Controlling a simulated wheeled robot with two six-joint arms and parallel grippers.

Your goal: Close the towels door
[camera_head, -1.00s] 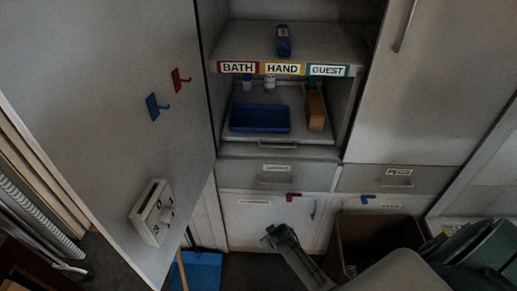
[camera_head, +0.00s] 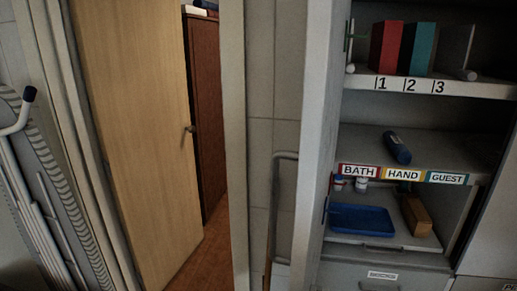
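The tall grey cupboard door (camera_head: 322,150) stands open and is seen nearly edge-on, left of the shelves. A long bar handle (camera_head: 284,205) projects on its left side. Its inner face is hardly visible. The open cupboard has a shelf (camera_head: 455,160) labelled BATH, HAND and GUEST, with a dark blue bottle (camera_head: 397,148) on it. Below, a blue tray (camera_head: 362,219) and a tan box (camera_head: 416,215) sit on a lower board. Neither of my grippers shows in the head view.
A wooden door (camera_head: 135,130) stands at the left, beside a narrow opening to a brown cabinet (camera_head: 206,110). A folded rack (camera_head: 40,190) leans at the far left. Binders (camera_head: 404,48) stand on the upper shelf marked 1, 2, 3.

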